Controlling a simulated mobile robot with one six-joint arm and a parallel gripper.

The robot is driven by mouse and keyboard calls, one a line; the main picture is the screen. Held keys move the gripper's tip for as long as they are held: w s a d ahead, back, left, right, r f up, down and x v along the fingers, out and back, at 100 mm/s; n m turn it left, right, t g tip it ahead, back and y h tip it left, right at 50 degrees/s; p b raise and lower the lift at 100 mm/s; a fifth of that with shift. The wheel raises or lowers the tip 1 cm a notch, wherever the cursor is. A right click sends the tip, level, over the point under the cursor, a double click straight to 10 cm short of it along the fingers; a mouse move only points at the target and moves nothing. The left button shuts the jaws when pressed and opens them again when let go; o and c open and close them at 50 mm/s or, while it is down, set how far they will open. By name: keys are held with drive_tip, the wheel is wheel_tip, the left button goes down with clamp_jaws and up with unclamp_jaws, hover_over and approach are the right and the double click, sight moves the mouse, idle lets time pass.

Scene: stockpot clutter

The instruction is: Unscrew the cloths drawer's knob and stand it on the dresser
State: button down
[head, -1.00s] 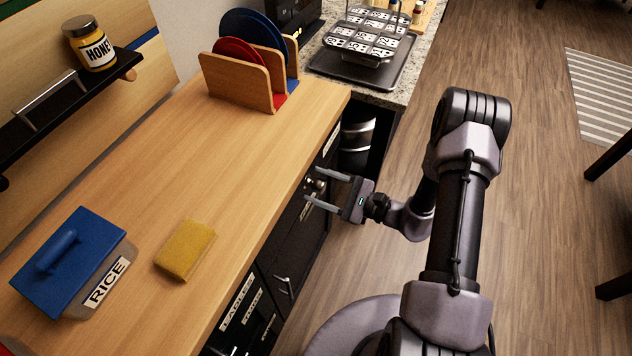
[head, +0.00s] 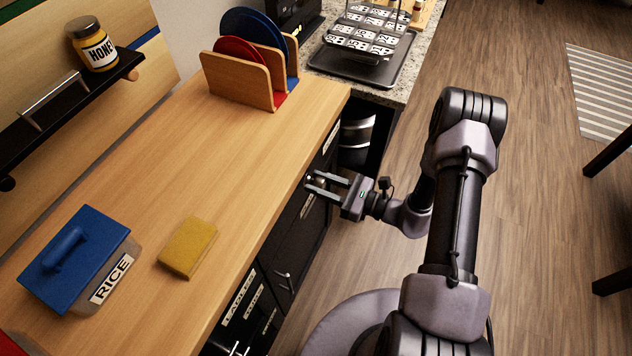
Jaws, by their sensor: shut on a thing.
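My gripper (head: 318,184) is at the front of the dresser (head: 200,150), at its far end. Its two fingers are closed on a small round metal knob (head: 318,179) on a black drawer front. The knob is mostly hidden between the fingers. I cannot tell whether the knob is still against the drawer front.
On the wooden top stand a rice box (head: 75,262) with a blue lid, a yellow sponge (head: 188,248) and a plate rack (head: 240,80). Bare wood lies between them. A honey jar (head: 93,45) is on the shelf. A dark open compartment (head: 362,140) is beyond the drawer.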

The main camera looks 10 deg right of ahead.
drive_tip(key=n+b, duration=0.1)
drive_tip(key=n, duration=0.1)
drive_tip(key=shift+f+n, duration=0.15)
drive_tip(key=shift+n, duration=0.15)
drive_tip(key=shift+r+n+b, duration=0.2)
drive_tip(key=shift+n+b, duration=0.3)
drive_tip(key=shift+n, duration=0.4)
drive_tip(key=shift+f+n+b, duration=0.2)
drive_tip(key=shift+n+b, duration=0.7)
drive_tip(key=shift+n, duration=0.1)
drive_tip(key=n, duration=0.2)
drive_tip(key=shift+r+n, duration=0.2)
drive_tip(key=shift+n, duration=0.1)
drive_tip(key=shift+n, duration=0.9)
drive_tip(key=n, duration=0.2)
drive_tip(key=shift+n, duration=0.4)
